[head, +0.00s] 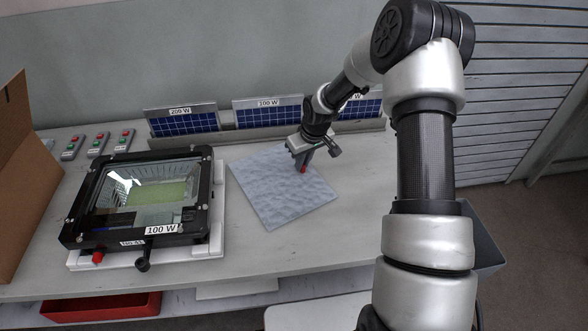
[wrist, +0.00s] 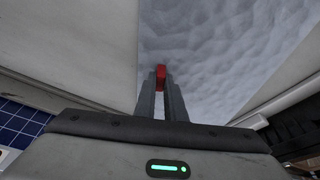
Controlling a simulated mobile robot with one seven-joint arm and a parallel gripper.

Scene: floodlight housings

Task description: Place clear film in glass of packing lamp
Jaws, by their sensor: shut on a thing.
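The clear film (head: 285,195) is a square, rippled, grey-blue see-through sheet at the middle of the table. It also fills much of the upper wrist view (wrist: 220,50). My gripper (head: 302,166) points down over its upper right part. In the wrist view my gripper (wrist: 161,82) is shut on a small red tab (wrist: 161,72), which appears to belong to the film. I cannot tell whether the film lies on the table or hangs just above it. The lamp (head: 205,190), with a black frame, glass front and 100 W label, lies face up to the left.
The lamp rests on a white base (head: 216,240) with a black knob in front. Solar panels (head: 180,123) labelled 200 W and 100 W stand along the back. Several small remotes (head: 98,145) lie behind the lamp. A cardboard box (head: 20,170) stands at far left.

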